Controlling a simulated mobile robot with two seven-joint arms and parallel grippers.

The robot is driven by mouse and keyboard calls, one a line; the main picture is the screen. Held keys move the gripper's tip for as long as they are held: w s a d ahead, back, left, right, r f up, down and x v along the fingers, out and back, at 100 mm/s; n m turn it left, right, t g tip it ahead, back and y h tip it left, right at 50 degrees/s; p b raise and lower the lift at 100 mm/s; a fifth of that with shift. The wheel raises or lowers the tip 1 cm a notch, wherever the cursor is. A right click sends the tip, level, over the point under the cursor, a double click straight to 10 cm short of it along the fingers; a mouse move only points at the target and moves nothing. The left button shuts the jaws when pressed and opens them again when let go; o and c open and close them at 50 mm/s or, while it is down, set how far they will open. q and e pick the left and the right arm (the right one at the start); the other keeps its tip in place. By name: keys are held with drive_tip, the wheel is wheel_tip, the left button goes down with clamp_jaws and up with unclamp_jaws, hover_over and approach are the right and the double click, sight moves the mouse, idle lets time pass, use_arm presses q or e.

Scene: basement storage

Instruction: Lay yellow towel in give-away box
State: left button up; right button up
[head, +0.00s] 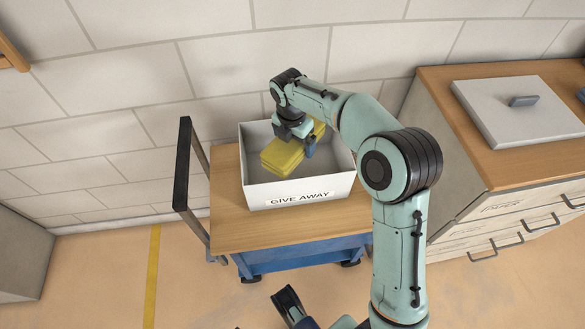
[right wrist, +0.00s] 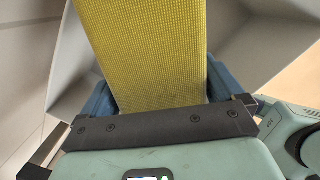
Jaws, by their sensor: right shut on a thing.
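The yellow towel (head: 283,156) is folded into a thick block and sits within the walls of the white give-away box (head: 300,191), which is labelled GIVE AWAY. My right gripper (head: 302,146) is shut on the towel, reaching down into the box from above. In the right wrist view the towel (right wrist: 150,50) fills the space between the blue fingers, with the box walls (right wrist: 245,45) around it. I cannot tell whether the towel touches the box floor. A dark piece low in the head view may be part of my left gripper (head: 290,303); its jaws are unclear.
The box stands on a wooden-topped blue cart (head: 235,227) with a dark upright handle (head: 182,165) at its left. At the right, a drawer cabinet (head: 520,205) carries a grey lid (head: 515,108). A block wall stands close behind. Floor is free at the left.

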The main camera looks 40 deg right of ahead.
sight(295, 172)
use_arm(q)
drive_tip(key=w+a+f+t+y+b, duration=0.1)
drive_tip(key=w+a+f+b, duration=0.1)
drive_tip(key=w, duration=0.3)
drive_tip(key=shift+w+a+f+t+b, duration=0.2)
drive_tip(key=shift+a+f+t+b, duration=0.2)
drive_tip(key=shift+f, duration=0.45)
use_arm(e)
wheel_tip(295, 172, down, 12)
drive_tip(key=shift+w+f, duration=0.1)
drive_tip(key=shift+f, duration=0.1)
drive_tip(key=shift+f, duration=0.1)
drive_tip(key=o, duration=0.8)
drive_tip(key=shift+f, duration=0.1)
use_arm(q)
drive_tip(key=s+d+r+g+h+p, duration=0.1)
drive_tip(key=s+d+r+p, duration=0.1)
drive_tip(key=s, duration=0.3)
drive_tip(key=shift+d+r+g+p, duration=0.4)
drive_tip(key=shift+r+p, duration=0.15)
drive_tip(key=shift+r, duration=0.2)
use_arm(e)
drive_tip(key=r, duration=0.4)
drive_tip(key=a+r, duration=0.1)
drive_tip(key=r, duration=0.7)
drive_tip(key=shift+s+a+r, duration=0.2)
use_arm(q)
drive_tip(key=shift+a, duration=0.1)
